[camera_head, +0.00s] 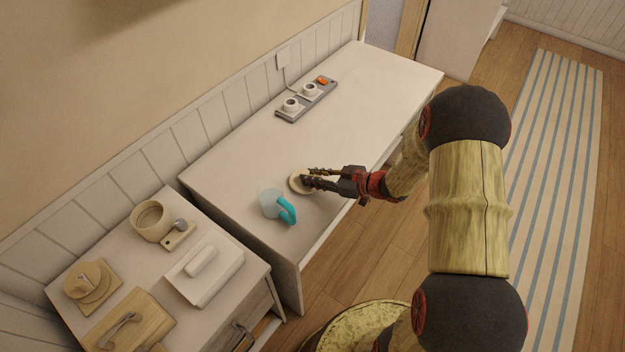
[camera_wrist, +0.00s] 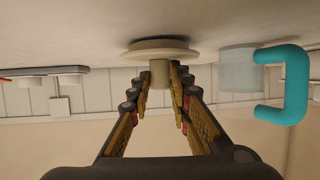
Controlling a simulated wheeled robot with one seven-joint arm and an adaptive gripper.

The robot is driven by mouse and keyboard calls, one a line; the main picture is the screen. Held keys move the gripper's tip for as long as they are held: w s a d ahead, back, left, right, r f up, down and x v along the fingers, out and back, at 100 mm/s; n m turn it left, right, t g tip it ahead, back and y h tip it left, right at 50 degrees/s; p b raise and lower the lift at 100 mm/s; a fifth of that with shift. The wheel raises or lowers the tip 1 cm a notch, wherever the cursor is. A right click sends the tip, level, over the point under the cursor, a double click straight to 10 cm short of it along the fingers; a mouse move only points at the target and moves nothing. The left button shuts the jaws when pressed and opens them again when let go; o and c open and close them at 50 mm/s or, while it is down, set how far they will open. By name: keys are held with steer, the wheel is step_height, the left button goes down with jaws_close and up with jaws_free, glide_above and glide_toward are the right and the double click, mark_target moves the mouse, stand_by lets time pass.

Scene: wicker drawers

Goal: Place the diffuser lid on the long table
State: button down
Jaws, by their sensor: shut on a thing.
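The diffuser lid, a round cream disc (camera_head: 296,184) with a short knob, is at the front half of the long white table (camera_head: 372,92). My gripper (camera_head: 307,177) reaches in from the right and is shut on the lid's knob. In the upside-down wrist view, the knob of the lid (camera_wrist: 160,46) sits between the fingertips (camera_wrist: 160,74), with the disc flat and close to the tabletop. I cannot tell whether the disc touches the table. The fingers hide part of the lid in the head view.
A clear cup with a teal handle (camera_head: 288,211) stands close beside the lid.

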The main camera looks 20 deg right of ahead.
steer(key=shift+f, duration=0.1)
steer(key=c, duration=1.7)
jaws_free()
steer(key=shift+o, duration=0.3)
